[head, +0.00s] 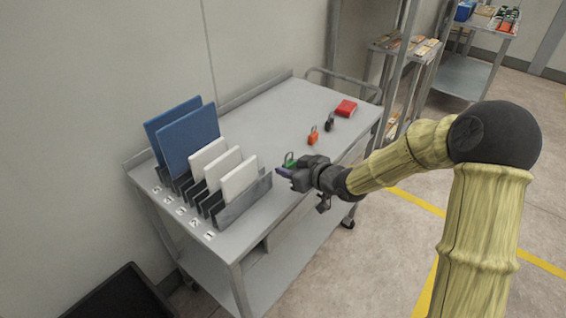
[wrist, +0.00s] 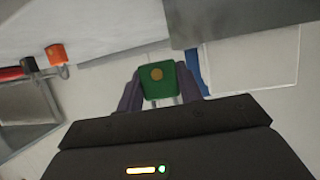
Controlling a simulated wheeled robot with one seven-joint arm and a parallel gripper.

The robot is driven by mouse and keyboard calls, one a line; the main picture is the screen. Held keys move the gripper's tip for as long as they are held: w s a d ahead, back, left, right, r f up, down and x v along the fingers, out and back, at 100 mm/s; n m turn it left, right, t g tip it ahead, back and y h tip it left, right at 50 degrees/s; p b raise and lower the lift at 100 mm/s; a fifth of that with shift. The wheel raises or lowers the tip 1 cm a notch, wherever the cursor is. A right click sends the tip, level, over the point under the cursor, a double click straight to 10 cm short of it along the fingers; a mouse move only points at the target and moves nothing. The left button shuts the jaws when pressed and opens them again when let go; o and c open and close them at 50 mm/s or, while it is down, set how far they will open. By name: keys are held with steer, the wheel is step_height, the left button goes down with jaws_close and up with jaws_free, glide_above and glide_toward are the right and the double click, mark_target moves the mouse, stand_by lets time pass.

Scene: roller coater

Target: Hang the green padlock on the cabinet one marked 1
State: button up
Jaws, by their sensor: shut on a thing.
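The green padlock (head: 289,160) is at the tips of my gripper (head: 284,172), above the front edge of the grey trolley. In the wrist view, the green padlock (wrist: 157,88) sits between the two fingers of my gripper (wrist: 160,86), which are shut on it. A brass-coloured round spot shows on the padlock's body, and its shackle is mostly hidden in that view. No cabinet marked 1 can be made out in either view.
The trolley top (head: 270,112) holds an orange padlock (head: 313,136), a black padlock (head: 329,123) and a red box (head: 346,108). A slotted rack (head: 248,203) with blue and white panels stands left of my gripper, with small labels (head: 209,236) along the trolley edge. Shelves stand behind.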

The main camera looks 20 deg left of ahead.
steer(key=w+d+f+m+t+h, duration=0.1)
steer(key=d+f+m+t+h, duration=0.5)
steer(key=d+f, duration=2.3)
steer(key=d+m+h, duration=0.2)
steer(key=m+h, duration=0.3)
steer(key=shift+f+m+t, duration=0.2)
steer(key=shift+m+t, duration=0.1)
steer(key=shift+m, duration=0.1)
steer(key=shift+w, duration=0.1)
step_height(320, 180, up, 9)
steer(key=p, duration=0.8)
steer(key=shift+f+p, duration=0.15)
steer(key=shift+p, duration=0.2)
steer(key=shift+d, duration=0.2)
